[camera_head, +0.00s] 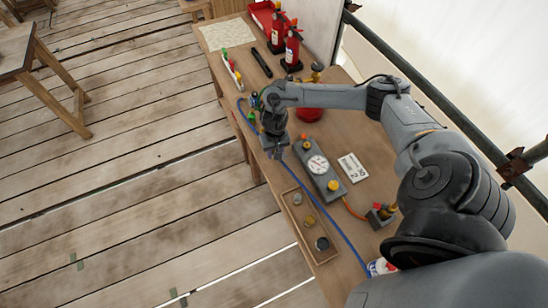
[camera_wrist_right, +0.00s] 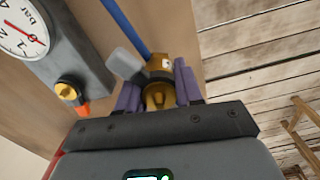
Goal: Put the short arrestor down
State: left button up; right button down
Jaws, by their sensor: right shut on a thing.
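The short arrestor appears to be the brass fitting (camera_wrist_right: 158,95) between the purple fingers of my right gripper (camera_wrist_right: 158,88) in the right wrist view. The fingers are shut on it. A grey tab (camera_wrist_right: 127,64) shows beside it, and a blue hose (camera_wrist_right: 124,24) runs up to or behind it; I cannot tell whether they join. In the head view my right gripper (camera_head: 277,151) is low near the bench's left edge, beside the gauge box (camera_head: 327,186); the arrestor is hidden there. My left gripper is not in view.
A wooden tray (camera_head: 289,206) with small parts lies near the bench's left edge. A label card (camera_head: 352,168) and a grey block with brass fitting (camera_head: 377,218) lie to the right. Red extinguishers (camera_head: 292,48) stand at the back. The blue hose (camera_head: 345,232) crosses the bench.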

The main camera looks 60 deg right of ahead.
aim_at(274, 162)
jog(key=shift+w+f+b, duration=0.15)
jog(key=shift+f+b, duration=0.25)
jog(key=shift+f, duration=1.7)
jog(key=c, duration=0.7)
grip_release()
jog(key=shift+f, duration=0.1)
jog(key=shift+c, duration=0.2)
